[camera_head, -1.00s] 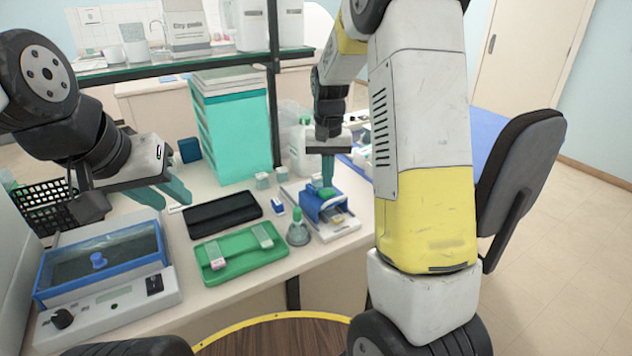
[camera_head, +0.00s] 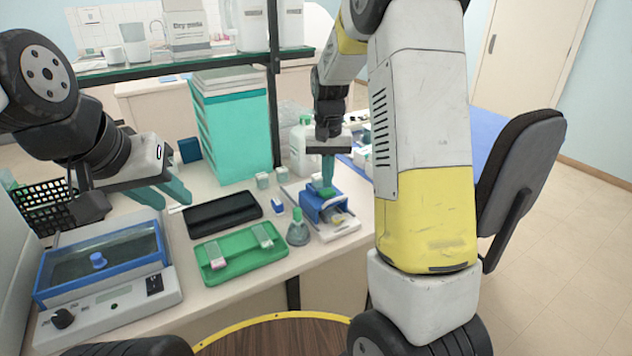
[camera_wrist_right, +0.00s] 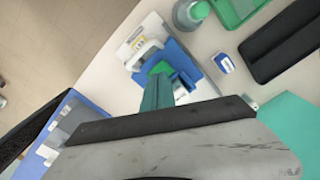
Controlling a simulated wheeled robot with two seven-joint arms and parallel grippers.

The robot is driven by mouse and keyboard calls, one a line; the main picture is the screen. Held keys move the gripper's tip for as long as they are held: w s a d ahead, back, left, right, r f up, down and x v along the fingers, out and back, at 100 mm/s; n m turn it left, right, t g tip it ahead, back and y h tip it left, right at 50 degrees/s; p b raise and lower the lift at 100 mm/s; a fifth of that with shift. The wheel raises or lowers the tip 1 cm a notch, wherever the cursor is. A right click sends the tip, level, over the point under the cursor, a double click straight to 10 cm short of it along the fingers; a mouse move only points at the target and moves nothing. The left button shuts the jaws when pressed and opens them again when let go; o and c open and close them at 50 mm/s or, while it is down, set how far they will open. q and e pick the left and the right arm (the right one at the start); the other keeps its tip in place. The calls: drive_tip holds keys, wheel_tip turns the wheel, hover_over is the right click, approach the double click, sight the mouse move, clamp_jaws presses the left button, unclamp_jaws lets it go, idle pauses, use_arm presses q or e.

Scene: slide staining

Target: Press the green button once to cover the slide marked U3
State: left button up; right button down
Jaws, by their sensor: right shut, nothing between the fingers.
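The blue and white device (camera_head: 340,228) stands on the table, and its green button (camera_head: 322,191) is on top. My right gripper (camera_head: 327,184) is shut and empty, pointing down at the button. In the right wrist view its fingertips (camera_wrist_right: 157,84) meet the edge of the green button (camera_wrist_right: 160,68); I cannot tell whether it is pressed down. A slide seems to lie at the device's front, but no U3 mark is readable. My left gripper (camera_head: 178,198) is open and empty above the table, near the blue-framed box.
A green tray (camera_head: 240,275) with slide holders lies left of the device. A green-capped flask (camera_head: 298,232) and a small blue and white block (camera_head: 277,205) stand close by. A black case (camera_head: 222,213) lies behind the tray. A blue-framed box (camera_head: 100,265) is at left.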

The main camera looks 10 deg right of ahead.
sight(327, 191)
drive_tip(key=shift+f, duration=1.2)
idle(0.4)
drive_tip(key=shift+r, duration=3.55)
drive_tip(key=shift+s+r, duration=0.2)
drive_tip(key=shift+r, duration=0.05)
drive_tip(key=s+a+r+n+t+y, duration=0.1)
drive_tip(key=s+r+t, duration=0.2)
drive_tip(key=s, duration=0.9)
drive_tip(key=s+a+r+n+t+y, duration=0.1)
drive_tip(key=s+r+t, duration=0.2)
drive_tip(key=s+r, duration=0.4)
drive_tip(key=s, duration=0.5)
drive_tip(key=shift+n, duration=0.3)
